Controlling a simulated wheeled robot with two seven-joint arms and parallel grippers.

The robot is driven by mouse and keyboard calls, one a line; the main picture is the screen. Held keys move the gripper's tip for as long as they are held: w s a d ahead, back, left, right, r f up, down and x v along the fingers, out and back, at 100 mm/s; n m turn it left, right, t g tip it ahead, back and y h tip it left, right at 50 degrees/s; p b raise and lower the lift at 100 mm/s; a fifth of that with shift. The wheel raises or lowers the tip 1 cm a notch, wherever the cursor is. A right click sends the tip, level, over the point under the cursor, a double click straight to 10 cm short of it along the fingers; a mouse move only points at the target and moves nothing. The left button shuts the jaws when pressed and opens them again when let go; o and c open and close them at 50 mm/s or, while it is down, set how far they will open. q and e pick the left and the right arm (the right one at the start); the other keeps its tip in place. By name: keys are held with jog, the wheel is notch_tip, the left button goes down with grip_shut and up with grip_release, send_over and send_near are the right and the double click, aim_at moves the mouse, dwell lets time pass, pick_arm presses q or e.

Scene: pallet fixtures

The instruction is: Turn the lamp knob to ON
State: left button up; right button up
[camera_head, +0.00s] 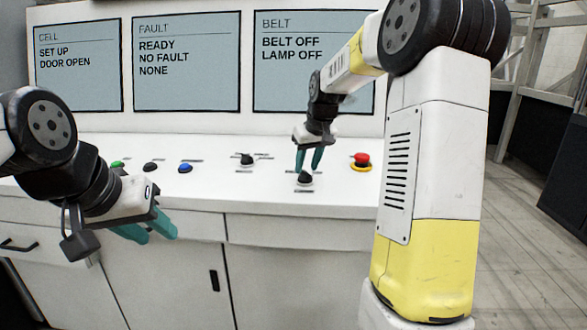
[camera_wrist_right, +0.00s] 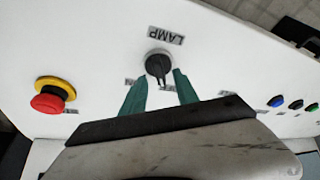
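The lamp knob (camera_head: 305,179) is a dark round knob on the white console top. In the right wrist view the knob (camera_wrist_right: 158,64) sits beside an upside-down LAMP label (camera_wrist_right: 166,35). My right gripper (camera_head: 308,166) points down at the knob in the head view. In the right wrist view its green fingers (camera_wrist_right: 158,80) are apart, with the tips close to either side of the knob; contact cannot be told. The screen (camera_head: 310,62) reads BELT OFF and LAMP OFF. My left gripper (camera_head: 158,229) has its fingers apart and empty, in front of the console edge.
A red emergency button with a yellow base (camera_head: 361,161) is right of the lamp knob. Another dark knob (camera_head: 246,159) is to the left. Blue (camera_head: 185,168), black (camera_head: 150,167) and green (camera_head: 117,163) buttons are farther left. Console top between controls is clear.

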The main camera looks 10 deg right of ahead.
jog(key=shift+x, duration=0.95)
grip_shut()
jog(key=shift+m, duration=0.4)
jog(key=m, duration=0.1)
jog(key=m+h, duration=0.1)
jog(key=m, duration=0.1)
jog(key=m+h, duration=0.1)
jog(key=shift+a+m, duration=0.25)
jog(key=shift+m, duration=0.05)
jog(key=m+h, duration=0.1)
jog(key=m, duration=0.2)
jog(key=m+g+h, duration=0.1)
jog(key=m, duration=0.2)
jog(key=shift+w, duration=0.1)
jog(key=shift+m, duration=0.4)
